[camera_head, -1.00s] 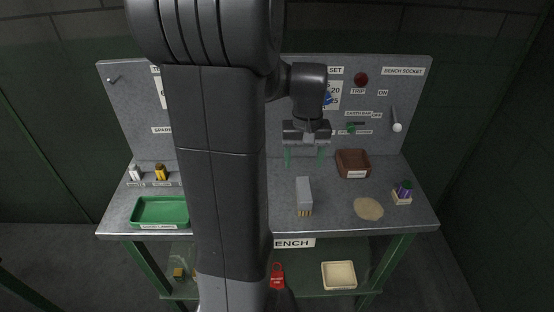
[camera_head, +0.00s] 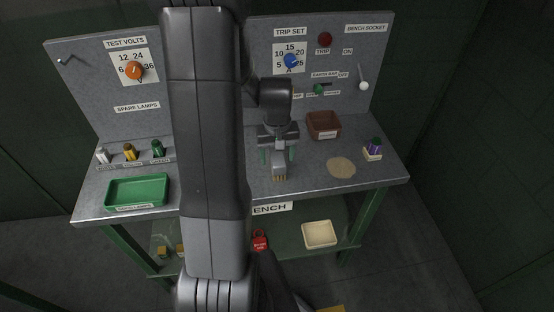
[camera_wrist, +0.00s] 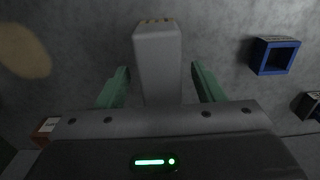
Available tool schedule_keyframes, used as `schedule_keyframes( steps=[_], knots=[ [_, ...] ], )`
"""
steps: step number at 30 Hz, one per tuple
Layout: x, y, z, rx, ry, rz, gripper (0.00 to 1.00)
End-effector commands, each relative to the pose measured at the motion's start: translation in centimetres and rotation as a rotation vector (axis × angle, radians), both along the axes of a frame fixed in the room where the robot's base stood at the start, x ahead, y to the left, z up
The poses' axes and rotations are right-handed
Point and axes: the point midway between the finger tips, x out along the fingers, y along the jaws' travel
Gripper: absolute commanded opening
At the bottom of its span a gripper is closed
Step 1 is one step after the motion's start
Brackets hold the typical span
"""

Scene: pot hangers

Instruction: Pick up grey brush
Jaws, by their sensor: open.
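The grey brush (camera_head: 279,172) lies on the bench top, its tan bristle end towards the front edge. In the wrist view the brush (camera_wrist: 158,60) is a pale grey block with bristles at the top of the picture. My gripper (camera_head: 278,156) is open over the back part of the brush, fingers pointing down. In the wrist view the green fingers of my gripper (camera_wrist: 160,80) stand on either side of the brush, with a gap on each side. The brush's back end is hidden under the gripper body. I cannot tell the exact fingertip height.
A brown bin (camera_head: 324,133) stands behind right of the brush, and a tan patch (camera_head: 341,167) lies right of it. A purple-topped item (camera_head: 375,146) is further right. A green tray (camera_head: 137,191) is at left. The upright panel (camera_head: 345,50) carries knobs and a lever.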

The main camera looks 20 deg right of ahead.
Motion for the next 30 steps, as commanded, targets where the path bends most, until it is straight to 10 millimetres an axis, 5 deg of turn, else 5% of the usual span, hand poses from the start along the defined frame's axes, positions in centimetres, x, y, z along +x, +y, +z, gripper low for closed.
schedule_keyframes(
  steps=[11,20,30],
  knots=[
    [0.04,0.03,-1.4,0.0,0.0,0.0,0.62],
    [0.04,0.02,-1.37,0.0,-0.001,0.0,0.12],
    [0.12,-0.02,-0.57,-0.002,-0.004,0.0,0.12]
  ],
)
